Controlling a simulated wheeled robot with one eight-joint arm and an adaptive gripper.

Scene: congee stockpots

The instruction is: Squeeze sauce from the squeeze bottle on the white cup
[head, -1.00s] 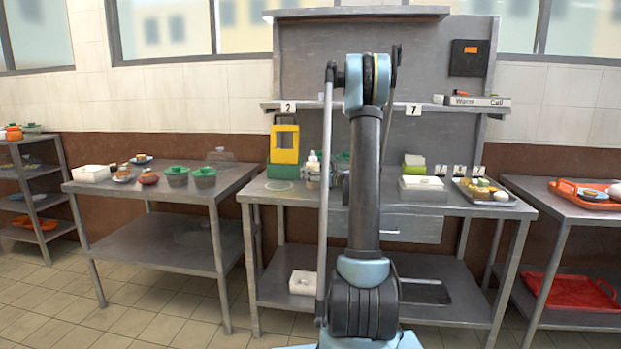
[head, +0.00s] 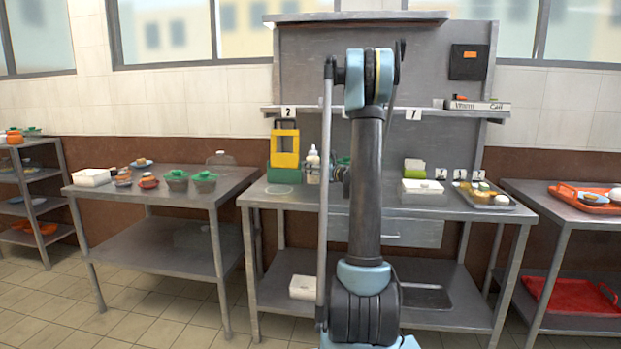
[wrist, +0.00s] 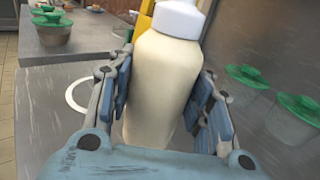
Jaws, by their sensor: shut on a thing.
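My gripper (wrist: 165,100) is shut on the squeeze bottle (wrist: 160,75), a cream-coloured bottle with a white cap, held upright between the blue finger pads. The bottle also shows in the head view (head: 312,168), at the back left of the middle steel table, just left of my arm. My arm hides most of my gripper there. I cannot pick out the white cup for sure; a small white round thing (head: 502,200) sits on the tray at the right of the middle table.
A yellow-and-green stand (head: 284,150) is left of the bottle. A white ring (wrist: 75,95) lies on the table beside my gripper. Green-lidded tubs (wrist: 297,108) stand to the right in the wrist view. A white box (head: 423,190) and metal tray (head: 482,203) are farther right.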

